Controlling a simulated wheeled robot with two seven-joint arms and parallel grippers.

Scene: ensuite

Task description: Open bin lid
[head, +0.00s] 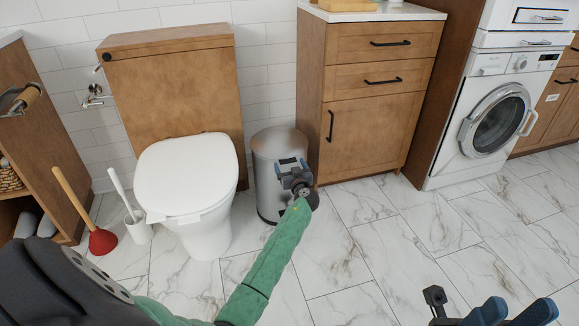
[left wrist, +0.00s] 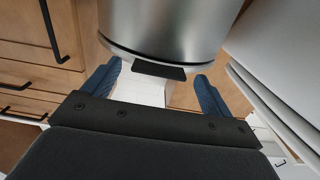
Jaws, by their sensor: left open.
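The bin (head: 268,180) is a silver metal cylinder standing between the toilet and the wooden cabinet. Its lid (head: 280,140) looks shut in the head view. My left gripper (head: 290,162) is in front of the bin's upper part and hides some of it. The left wrist view is upside down and shows the bin's wall (left wrist: 165,28), its dark rim and a black tab (left wrist: 158,71) at that rim. The tab lies between the open blue fingers, with no grip visible. My right gripper (head: 518,308) is at the bottom right, partly cut off, its blue fingers apart and empty.
The white toilet (head: 188,168) stands close left of the bin, and the wooden cabinet (head: 365,125) close right. A plunger (head: 100,240) and toilet brush (head: 137,227) stand left of the toilet. A washing machine (head: 490,120) is at right. The marble floor in front is clear.

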